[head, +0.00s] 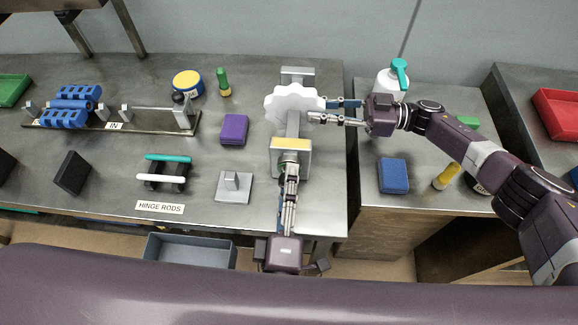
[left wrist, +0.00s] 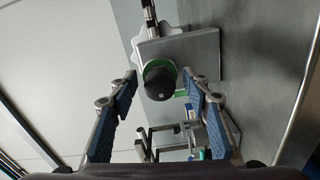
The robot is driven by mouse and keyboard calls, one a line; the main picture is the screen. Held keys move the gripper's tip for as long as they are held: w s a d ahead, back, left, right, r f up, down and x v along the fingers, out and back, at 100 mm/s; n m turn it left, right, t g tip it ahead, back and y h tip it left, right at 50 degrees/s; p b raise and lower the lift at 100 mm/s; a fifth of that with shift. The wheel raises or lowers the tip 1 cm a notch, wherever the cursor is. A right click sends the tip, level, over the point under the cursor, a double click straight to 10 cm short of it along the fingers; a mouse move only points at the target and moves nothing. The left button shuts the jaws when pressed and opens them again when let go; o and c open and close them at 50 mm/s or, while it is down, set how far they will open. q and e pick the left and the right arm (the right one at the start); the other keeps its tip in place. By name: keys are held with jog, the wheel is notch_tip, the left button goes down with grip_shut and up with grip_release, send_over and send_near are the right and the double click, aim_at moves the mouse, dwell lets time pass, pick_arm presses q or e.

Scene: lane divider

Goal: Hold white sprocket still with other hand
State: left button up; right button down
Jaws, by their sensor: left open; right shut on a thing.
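The white sprocket (head: 289,101) sits on a grey metal stand (head: 292,128) near the table's right end. Part of its toothed edge shows behind a grey plate in the left wrist view (left wrist: 138,42). My right gripper (head: 320,110) is shut on the sprocket's right edge. My left gripper (head: 290,168) is below the sprocket, at the stand's front. In the left wrist view it is open (left wrist: 162,84), with a dark round knob (left wrist: 159,84) with a green ring between and beyond its fingers. Whether the fingers touch the knob is unclear.
A purple box (head: 234,129) and a grey plate with a post (head: 233,186) stand left of the stand. A rack with green and white rods (head: 168,158) is farther left. A spray bottle (head: 392,82) and a blue box (head: 393,176) are on the right table, across a gap.

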pick_arm(q)
jog(key=n, duration=0.4)
jog(key=shift+r, duration=0.1)
jog(key=n, duration=0.3)
jog(key=shift+n, duration=0.4)
jog(key=n, duration=0.7)
jog(key=shift+r+n, duration=0.1)
jog(key=shift+n, duration=0.2)
jog(key=s, duration=1.2)
jog(key=d+f+m+h, duration=0.2)
jog(key=f+m, duration=0.2)
jog(key=m, duration=0.2)
jog(key=d+f+m+g+h, duration=0.1)
jog(key=d+f+m+h, duration=0.2)
jog(key=m, duration=0.4)
jog(key=w+d+f+m+g+h, duration=0.1)
jog(key=d+f+m+h, duration=0.1)
jog(key=f+m, duration=0.4)
jog(key=shift+w+d+m, duration=0.1)
jog(key=shift+d+m, duration=0.1)
jog(key=shift+m, duration=0.3)
jog(key=a+f+m+g, duration=0.2)
jog(key=f+m, duration=0.2)
jog(key=f, duration=0.5)
jog(key=a+f+m+g, duration=0.1)
jog(key=f+m+g, duration=0.1)
jog(key=f+m, duration=0.3)
jog(key=shift+a+f+g, duration=0.3)
jog(key=shift+a+f, duration=0.1)
jog(key=shift+f, duration=1.45)
